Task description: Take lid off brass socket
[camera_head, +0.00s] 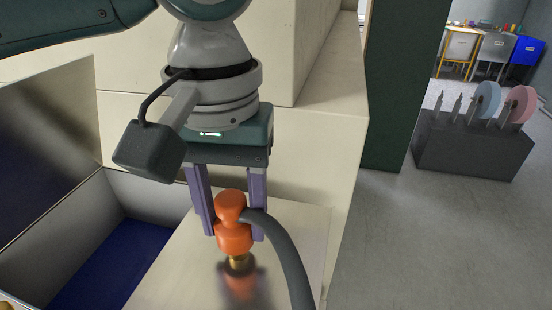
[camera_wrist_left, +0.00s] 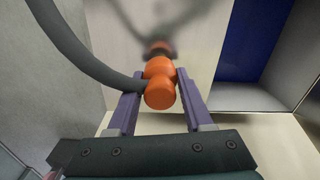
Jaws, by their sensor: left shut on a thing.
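An orange plug-like piece (camera_head: 233,232) with a thick dark grey hose (camera_head: 289,255) coming from its side stands upright between the two purple fingers of my left gripper (camera_head: 232,234). The gripper is shut on it from both sides. A short brass part (camera_head: 239,263) shows directly under the orange piece, at the shiny metal panel; I cannot tell whether the two are joined. In the left wrist view the orange piece (camera_wrist_left: 160,90) sits between the fingers (camera_wrist_left: 159,98), with the hose leaving to the left. No separate lid shows. My right gripper is not in view.
The shiny panel (camera_head: 180,275) mirrors the orange piece. An open bin with a blue floor (camera_head: 115,262) lies to the left. A cream machine wall (camera_head: 318,140) rises behind and to the right. A dark rack with discs (camera_head: 472,148) stands on the open floor at right.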

